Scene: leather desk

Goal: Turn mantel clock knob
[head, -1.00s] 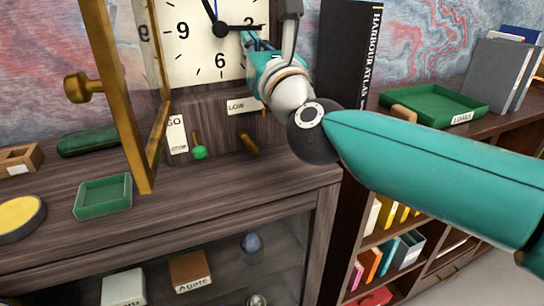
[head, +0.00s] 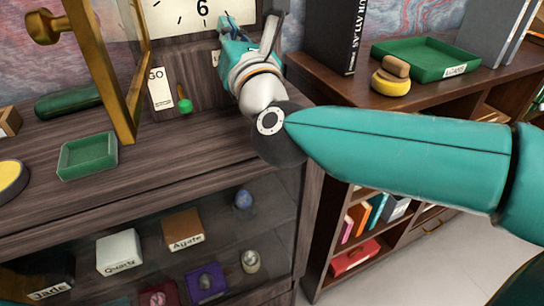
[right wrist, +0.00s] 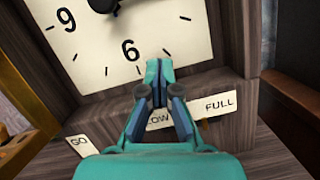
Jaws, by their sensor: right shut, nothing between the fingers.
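The mantel clock stands at the upper left in the head view, its white dial (head: 182,18) cut off by the top edge. Its brass-framed glass door (head: 110,75) hangs open to the left. A green-tipped lever (head: 185,105) sits beside the GO label (head: 160,88). My right gripper (head: 225,22) is shut and empty in front of the clock's lower right front. In the right wrist view its fingertips (right wrist: 159,66) meet just under the 6, in front of the LOW label (right wrist: 158,120). The FULL label (right wrist: 220,105) is to the right. The brass knob near LOW is mostly hidden behind my gripper.
A small green tray (head: 88,155) lies on the cabinet top in front of the open door. A larger green tray (head: 425,58) and a stacked yellow and brown object (head: 391,78) are on the right shelf. A dark book (head: 335,35) stands between.

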